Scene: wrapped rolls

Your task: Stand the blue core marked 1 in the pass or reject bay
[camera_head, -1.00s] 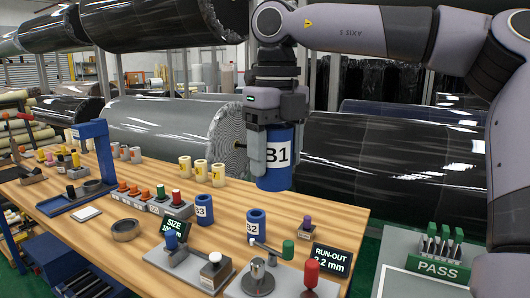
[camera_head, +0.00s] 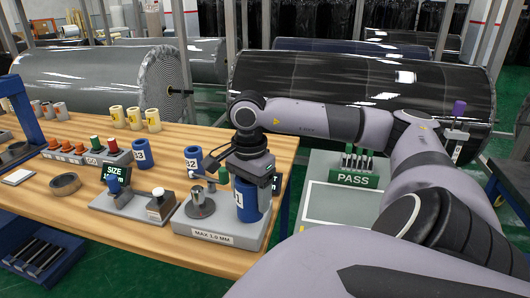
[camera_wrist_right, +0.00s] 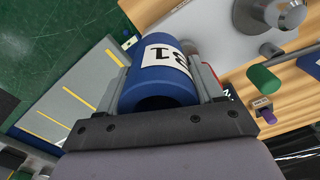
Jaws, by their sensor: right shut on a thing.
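The blue core marked B1 (camera_head: 248,203) is held upright in my right gripper (camera_head: 250,178), over or just beside the right end of the grey "MAX 2.0 MM" gauge base (camera_head: 213,236); I cannot tell whether it touches. In the right wrist view the core (camera_wrist_right: 165,70) sits between the two shut fingers, its label showing. The pass bay (camera_head: 323,207) is a pale floor area with a white outline and a green PASS sign (camera_head: 353,180), right of the bench. My arm covers part of it. No reject bay is identifiable. My left gripper is out of view.
Blue cores B2 (camera_head: 193,159) and B3 (camera_head: 142,152) stand on the wooden bench (camera_head: 110,225). The size gauge (camera_head: 130,203) is left of the run-out gauge. Several yellow cores (camera_head: 135,118) stand behind. Large wrapped rolls (camera_head: 350,95) lie beyond the bench.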

